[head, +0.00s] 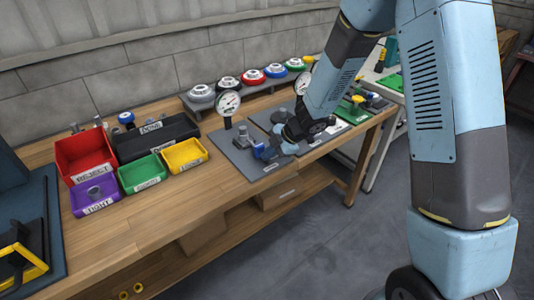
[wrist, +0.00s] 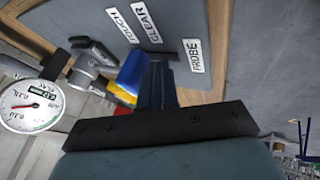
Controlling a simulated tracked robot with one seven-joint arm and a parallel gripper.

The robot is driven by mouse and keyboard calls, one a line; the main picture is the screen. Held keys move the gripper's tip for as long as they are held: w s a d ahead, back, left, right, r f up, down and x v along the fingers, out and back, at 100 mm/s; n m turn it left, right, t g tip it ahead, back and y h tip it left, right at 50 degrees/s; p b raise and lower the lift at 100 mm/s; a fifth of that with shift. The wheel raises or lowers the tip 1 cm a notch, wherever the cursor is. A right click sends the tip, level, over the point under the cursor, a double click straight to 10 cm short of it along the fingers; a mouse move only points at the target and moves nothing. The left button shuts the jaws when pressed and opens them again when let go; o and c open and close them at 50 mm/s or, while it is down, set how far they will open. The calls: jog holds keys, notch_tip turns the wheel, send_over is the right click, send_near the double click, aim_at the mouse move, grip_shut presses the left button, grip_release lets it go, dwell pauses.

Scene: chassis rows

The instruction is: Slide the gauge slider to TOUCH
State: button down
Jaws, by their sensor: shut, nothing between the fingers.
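The gauge slider shows a blue block (head: 263,151) on a dark grey plate (head: 240,166) on the bench; the block is large in the wrist view (wrist: 133,70). A grey metal fitting (wrist: 92,58) lies beside it. A round white dial gauge (head: 228,103) stands at the plate's back and shows at left in the wrist view (wrist: 32,104).
Left of the plate are red (head: 86,153), purple (head: 95,196), green (head: 143,173) and yellow (head: 184,154) bins and a black tray (head: 158,137). A rack with coloured round knobs (head: 253,77) stands behind.

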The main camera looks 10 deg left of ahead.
jog(key=shift+s+d+r, duration=0.25)
jog(key=shift+s+d, duration=0.7)
jog(key=shift+d, duration=0.2)
jog(key=w+d+r+m+t+h, duration=0.3)
jog(key=d+r+m+t, duration=0.2)
jog(key=d+r, duration=0.65)
jog(key=w+d+r+m+t+h, duration=0.2)
jog(key=d+r+m+t, duration=0.3)
jog(key=d+r, duration=0.65)
jog(key=s+d+r+m+g+h, duration=0.2)
jog(key=s+d+r+m+h, duration=0.3)
jog(key=s+d+r+m, duration=0.55)
jog(key=s+a+f+m+g+y, duration=0.1)
jog(key=s+m, duration=0.1)
jog(key=s, duration=0.6)
jog(key=s+a+m+g+y, duration=0.1)
jog(key=s+a+m+g, duration=0.1)
jog(key=s, duration=0.7)
jog(key=shift+f+m+y, duration=0.3)
jog(key=shift+f+m, duration=0.05)
jog(key=shift+m, duration=0.4)
